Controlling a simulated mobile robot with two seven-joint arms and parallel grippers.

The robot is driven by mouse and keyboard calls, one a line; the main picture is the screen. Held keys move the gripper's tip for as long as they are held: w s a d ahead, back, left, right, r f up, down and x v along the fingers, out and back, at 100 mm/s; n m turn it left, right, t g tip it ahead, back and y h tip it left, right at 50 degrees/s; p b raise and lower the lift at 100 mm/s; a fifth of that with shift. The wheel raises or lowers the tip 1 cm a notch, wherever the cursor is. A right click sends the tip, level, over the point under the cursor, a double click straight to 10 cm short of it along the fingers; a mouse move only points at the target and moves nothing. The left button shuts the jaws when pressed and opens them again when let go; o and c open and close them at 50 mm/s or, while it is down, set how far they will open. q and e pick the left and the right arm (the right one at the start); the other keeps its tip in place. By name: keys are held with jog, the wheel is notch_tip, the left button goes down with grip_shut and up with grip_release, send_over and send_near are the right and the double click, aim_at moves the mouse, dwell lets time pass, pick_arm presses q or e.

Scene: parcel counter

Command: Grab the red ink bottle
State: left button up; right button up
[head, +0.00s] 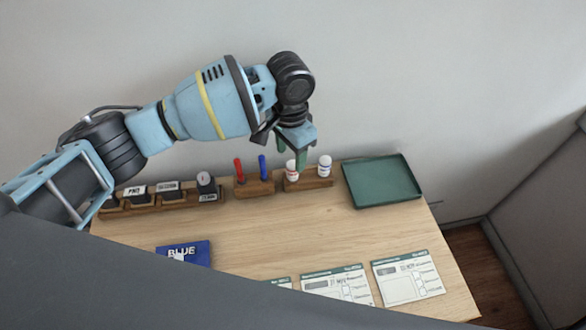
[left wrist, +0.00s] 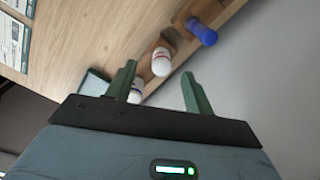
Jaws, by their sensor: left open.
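The red ink bottle (head: 292,174) is white with a red band and stands in the wooden holder (head: 318,183) at the back of the counter. In the left wrist view the red ink bottle (left wrist: 161,61) shows ahead, between the lines of my fingers. My left gripper (head: 292,158) is open, with its fingertips close above and beside this bottle in the head view. In the left wrist view my left gripper (left wrist: 159,78) holds nothing. A second white bottle with a blue mark (head: 325,165) stands to the right and is partly hidden by a finger in the wrist view.
A holder with a red marker (head: 239,171) and a blue marker (head: 262,168) stands just left. Stamps (head: 206,185) stand further left. A green tray (head: 382,182) lies right. A blue pad (head: 184,254) and forms (head: 407,277) lie in front. The middle counter is clear.

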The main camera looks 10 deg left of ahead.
aim_at(293, 163)
pick_arm(q)
jog(key=shift+f, duration=0.55)
jog(key=shift+w+f, duration=0.15)
jog(key=f, duration=0.4)
jog(key=shift+w+d+f, duration=0.1)
jog(key=shift+w+d, duration=0.05)
jog(key=shift+w, duration=0.2)
jog(key=shift+f+b, duration=0.3)
jog(key=shift+f, duration=0.1)
jog(key=c, duration=1.1)
jog(key=shift+o, duration=0.2)
